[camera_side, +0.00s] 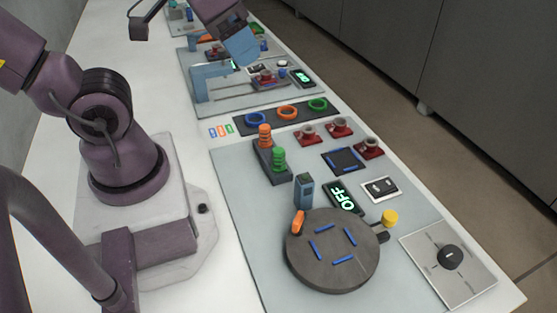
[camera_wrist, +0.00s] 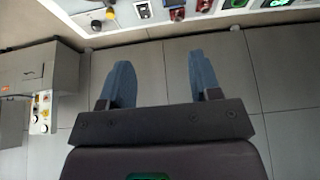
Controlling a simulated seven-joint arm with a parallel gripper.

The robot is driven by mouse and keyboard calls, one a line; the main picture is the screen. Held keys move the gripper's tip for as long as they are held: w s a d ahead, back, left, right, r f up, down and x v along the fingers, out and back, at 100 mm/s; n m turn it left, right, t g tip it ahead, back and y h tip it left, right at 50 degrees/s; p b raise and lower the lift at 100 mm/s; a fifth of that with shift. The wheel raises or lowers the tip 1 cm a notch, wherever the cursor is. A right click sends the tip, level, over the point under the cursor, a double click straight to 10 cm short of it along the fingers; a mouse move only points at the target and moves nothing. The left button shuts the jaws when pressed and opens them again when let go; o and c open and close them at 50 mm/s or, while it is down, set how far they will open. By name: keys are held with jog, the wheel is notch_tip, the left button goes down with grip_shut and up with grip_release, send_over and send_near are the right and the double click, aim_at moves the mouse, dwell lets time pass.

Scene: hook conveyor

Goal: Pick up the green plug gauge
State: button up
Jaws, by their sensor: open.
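The green plug gauge (camera_side: 279,159) stands upright in a dark holder (camera_side: 264,145), in front of the orange plug gauge (camera_side: 265,136), in the side view. My gripper (camera_side: 241,50) is high at the top of the side view, well away from the green plug gauge. In the wrist view my gripper (camera_wrist: 162,82) has its two blue fingers wide apart with nothing between them. Only floor tiles show beneath them there. I cannot make out the green plug gauge for certain in the wrist view.
Blue, orange and green rings lie on a dark strip (camera_side: 240,126) behind the holder. Red fixtures (camera_side: 339,127) stand to its right. A blue-grey post (camera_side: 304,190), an OFF display (camera_side: 344,197) and a round turntable (camera_side: 333,277) are in front. A grey cabinet (camera_wrist: 40,72) shows left in the wrist view.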

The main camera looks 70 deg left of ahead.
notch_tip(320, 180, down, 4)
jog(key=w+a+g, duration=0.2)
jog(key=m+g, duration=0.3)
jog(key=m, duration=1.5)
send_over(279, 150)
notch_tip(279, 150, down, 14)
jog(key=r, duration=0.1)
jog(key=f, duration=0.8)
jog(key=shift+s+d, duration=0.1)
jog(key=shift+s, duration=0.15)
jog(key=shift+w+f, duration=0.2)
jog(key=shift+f, duration=2.45)
jog(key=shift+c, duration=0.2)
jog(key=c, duration=1)
